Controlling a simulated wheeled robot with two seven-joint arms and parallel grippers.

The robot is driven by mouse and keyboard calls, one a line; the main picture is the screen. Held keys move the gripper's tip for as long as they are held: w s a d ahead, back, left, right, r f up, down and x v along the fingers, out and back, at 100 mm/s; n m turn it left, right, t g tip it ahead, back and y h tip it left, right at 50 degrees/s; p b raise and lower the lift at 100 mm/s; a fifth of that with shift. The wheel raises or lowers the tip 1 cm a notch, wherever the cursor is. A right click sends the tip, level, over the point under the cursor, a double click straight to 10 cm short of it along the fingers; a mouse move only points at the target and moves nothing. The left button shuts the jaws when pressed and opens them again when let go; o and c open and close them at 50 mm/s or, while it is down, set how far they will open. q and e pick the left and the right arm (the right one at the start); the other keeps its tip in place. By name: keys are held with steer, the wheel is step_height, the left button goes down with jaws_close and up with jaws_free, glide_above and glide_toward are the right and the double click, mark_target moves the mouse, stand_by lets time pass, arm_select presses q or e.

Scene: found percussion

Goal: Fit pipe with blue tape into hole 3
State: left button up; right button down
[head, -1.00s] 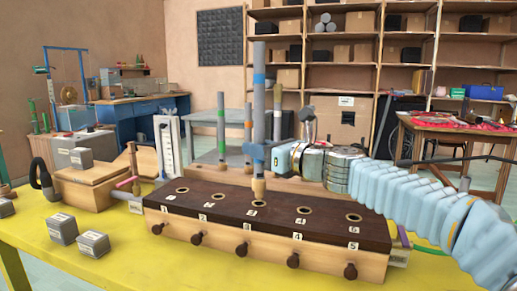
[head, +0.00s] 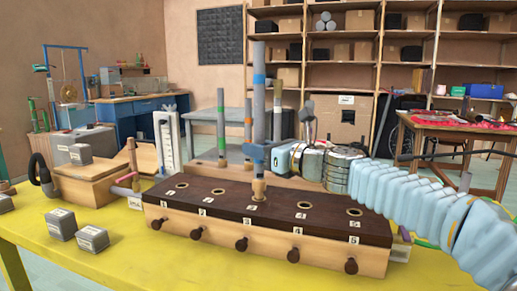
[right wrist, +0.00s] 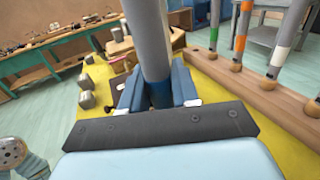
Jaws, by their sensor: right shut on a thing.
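The grey pipe with blue tape (head: 259,105) stands upright in the head view, with a tan plug at its lower end. My right gripper (head: 259,153) is shut around its lower part, and the right wrist view shows the pipe (right wrist: 148,40) between the blue fingers (right wrist: 158,88). The lower end is at hole 3, the middle hole of the dark-topped wooden box (head: 225,198), and covers that hole. I cannot tell whether it has entered. My left gripper is in neither view.
Behind the box, a wooden rack (head: 205,172) holds other upright pipes with green (head: 221,125), orange (head: 248,122) and white tape. Grey blocks (head: 61,223) lie on the yellow table (head: 150,262) at left. Wooden knobs (head: 241,244) line the box front.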

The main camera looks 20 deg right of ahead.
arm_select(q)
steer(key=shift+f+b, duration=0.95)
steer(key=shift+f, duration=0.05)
arm_select(e)
steer(key=shift+f, duration=1.1)
steer(key=c, duration=0.8)
jaws_free()
steer(key=shift+o, duration=0.2)
steer(key=shift+s+d, duration=0.2)
steer(key=shift+s, duration=0.1)
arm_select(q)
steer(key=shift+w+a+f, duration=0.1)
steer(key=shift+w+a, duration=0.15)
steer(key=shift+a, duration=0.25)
arm_select(e)
steer(key=v, duration=1.3)
